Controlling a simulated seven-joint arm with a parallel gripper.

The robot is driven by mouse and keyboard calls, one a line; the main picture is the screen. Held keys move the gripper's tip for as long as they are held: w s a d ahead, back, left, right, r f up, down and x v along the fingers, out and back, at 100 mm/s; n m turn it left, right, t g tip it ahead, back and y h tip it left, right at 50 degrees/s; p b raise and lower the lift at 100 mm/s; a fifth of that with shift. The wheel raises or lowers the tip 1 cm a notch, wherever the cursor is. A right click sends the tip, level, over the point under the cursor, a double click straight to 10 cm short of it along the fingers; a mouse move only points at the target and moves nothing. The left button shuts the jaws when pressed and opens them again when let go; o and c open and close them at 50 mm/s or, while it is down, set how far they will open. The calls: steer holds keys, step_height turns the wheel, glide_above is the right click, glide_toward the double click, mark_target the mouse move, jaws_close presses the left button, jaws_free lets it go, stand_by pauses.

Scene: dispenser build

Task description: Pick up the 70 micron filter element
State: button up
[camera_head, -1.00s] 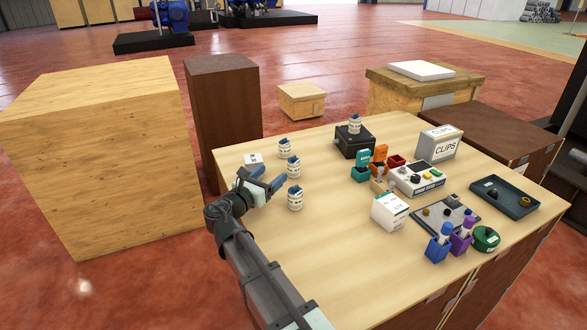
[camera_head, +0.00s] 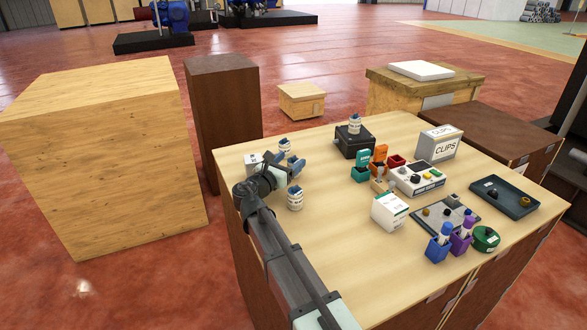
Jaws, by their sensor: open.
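Several small white labelled cylinders with blue-grey tops stand upright on the table; their print is too small to read, so I cannot tell which is the 70 micron filter element. One cylinder (camera_head: 284,147) is at the back left, another cylinder (camera_head: 295,199) is nearer the front, and a third cylinder (camera_head: 354,124) stands on a black box. My gripper (camera_head: 291,166) is open at the middle of the left row, with its fingers around or in front of the middle cylinder, which is mostly hidden. I cannot tell whether they touch it.
A white box (camera_head: 252,161) lies left of my gripper. Right of the row are the black box (camera_head: 352,144), teal and orange holders, a control box (camera_head: 416,180), a white carton (camera_head: 389,212) and a dark tray (camera_head: 512,197). The table's front left is clear apart from my arm.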

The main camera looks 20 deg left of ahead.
mark_target(292, 159)
steer(key=x, duration=0.4)
steer(key=shift+w, duration=0.1)
steer(key=shift+c, duration=0.3)
steer(key=c, duration=1)
steer(key=shift+r, duration=0.1)
